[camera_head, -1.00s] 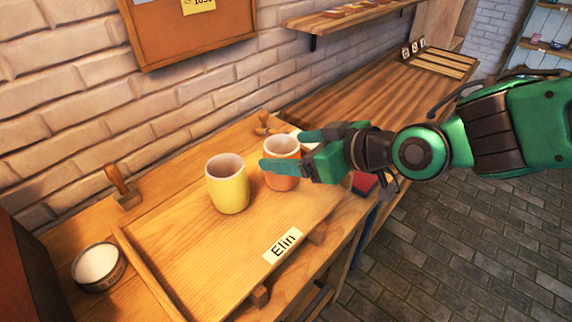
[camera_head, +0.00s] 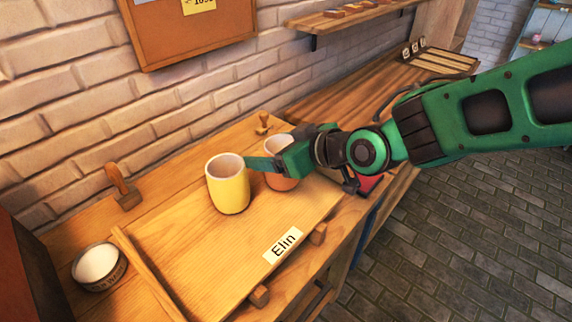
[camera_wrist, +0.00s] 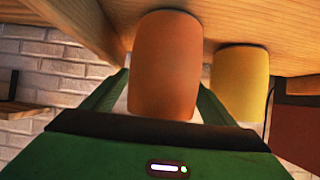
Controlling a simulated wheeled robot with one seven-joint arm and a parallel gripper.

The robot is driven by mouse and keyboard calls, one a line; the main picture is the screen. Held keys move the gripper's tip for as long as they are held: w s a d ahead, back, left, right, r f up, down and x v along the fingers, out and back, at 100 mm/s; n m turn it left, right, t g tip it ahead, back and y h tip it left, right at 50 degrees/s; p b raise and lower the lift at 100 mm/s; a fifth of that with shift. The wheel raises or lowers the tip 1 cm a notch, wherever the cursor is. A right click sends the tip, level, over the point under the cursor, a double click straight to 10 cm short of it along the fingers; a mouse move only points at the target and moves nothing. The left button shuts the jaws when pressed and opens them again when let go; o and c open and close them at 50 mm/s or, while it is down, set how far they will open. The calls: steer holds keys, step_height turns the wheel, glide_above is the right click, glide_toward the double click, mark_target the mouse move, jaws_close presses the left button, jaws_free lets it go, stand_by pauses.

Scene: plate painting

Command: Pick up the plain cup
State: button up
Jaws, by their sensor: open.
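An orange cup (camera_head: 283,183) stands upright on a wooden board, partly hidden by my gripper in the head view. A yellow cup (camera_head: 229,189) stands upright to its left. Neither shows a pattern on its visible sides. My gripper (camera_head: 263,163) reaches in from the right, with one finger in front of the orange cup and near the yellow cup's rim. In the wrist view the orange cup (camera_wrist: 165,62) lies between my two open fingers, and the yellow cup (camera_wrist: 240,85) is just beyond the right finger. I cannot tell whether a finger touches either cup.
The wooden board (camera_head: 190,262) carries an "Elin" label (camera_head: 283,244) at its front. A wooden-handled stamp (camera_head: 123,187) and a round tin (camera_head: 98,266) are at the left. A small wooden knob (camera_head: 263,123) is behind the cups.

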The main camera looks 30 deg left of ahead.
steer(key=c, duration=1.3)
